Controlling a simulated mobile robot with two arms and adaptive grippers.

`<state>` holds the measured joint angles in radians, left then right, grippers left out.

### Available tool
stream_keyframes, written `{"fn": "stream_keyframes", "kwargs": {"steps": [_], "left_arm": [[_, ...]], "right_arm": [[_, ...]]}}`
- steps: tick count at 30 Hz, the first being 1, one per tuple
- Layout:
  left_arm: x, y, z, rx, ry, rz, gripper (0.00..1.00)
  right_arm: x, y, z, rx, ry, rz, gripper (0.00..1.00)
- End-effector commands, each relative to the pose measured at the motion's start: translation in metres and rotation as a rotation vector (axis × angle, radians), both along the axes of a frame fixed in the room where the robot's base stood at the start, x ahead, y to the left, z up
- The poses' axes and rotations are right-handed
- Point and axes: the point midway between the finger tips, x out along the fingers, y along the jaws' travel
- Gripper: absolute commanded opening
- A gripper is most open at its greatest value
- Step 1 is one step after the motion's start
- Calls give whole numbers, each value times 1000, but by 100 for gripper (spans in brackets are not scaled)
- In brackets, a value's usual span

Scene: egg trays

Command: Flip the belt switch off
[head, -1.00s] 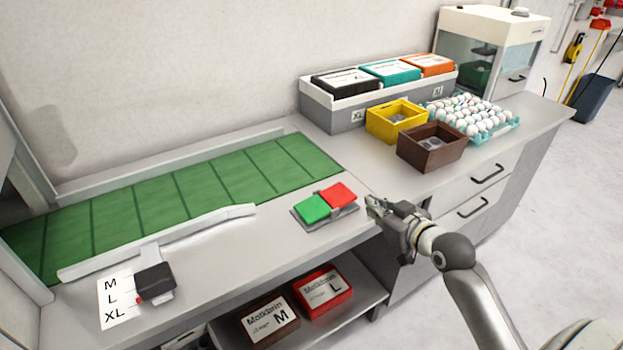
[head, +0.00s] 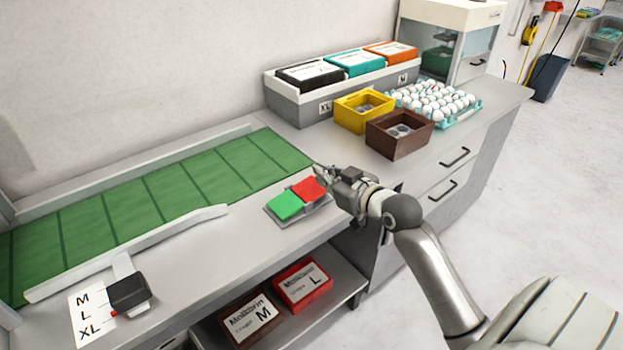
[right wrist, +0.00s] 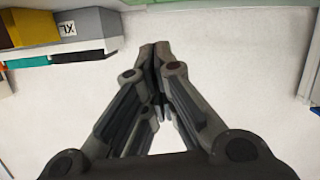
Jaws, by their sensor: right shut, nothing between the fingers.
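The belt switch (head: 285,207) is a grey-based rocker on the counter in the head view, with a green half at left and a red half (head: 309,188) at right. I cannot tell which half is pressed down. My right gripper (head: 321,171) is shut and empty, with its fingertips just beyond and above the red half; contact does not show. The green belt (head: 170,195) lies left of the switch. My left gripper is not in view.
A brown box (head: 400,142), a yellow box (head: 352,118) and an egg tray (head: 450,118) stand on the counter behind the gripper. A raised guide rail (head: 130,250) borders the belt. A black scanner-like block (head: 128,291) sits at front left.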

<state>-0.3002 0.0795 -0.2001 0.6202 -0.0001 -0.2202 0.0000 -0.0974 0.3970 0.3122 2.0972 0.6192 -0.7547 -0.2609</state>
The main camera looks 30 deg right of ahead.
Motion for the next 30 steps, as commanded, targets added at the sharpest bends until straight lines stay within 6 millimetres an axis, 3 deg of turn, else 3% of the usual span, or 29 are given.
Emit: {"fn": "stream_keyframes", "kwargs": {"steps": [9, 12, 18, 30], "left_arm": [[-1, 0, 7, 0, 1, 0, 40], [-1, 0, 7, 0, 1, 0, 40], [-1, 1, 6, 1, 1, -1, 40], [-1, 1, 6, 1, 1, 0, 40]], "right_arm": [[58, 3, -12, 2, -2, 0, 0], [54, 1, -34, 2, 5, 0, 0], [55, -2, -51, 0, 1, -1, 0], [54, -2, -54, 1, 0, 0, 0]]}}
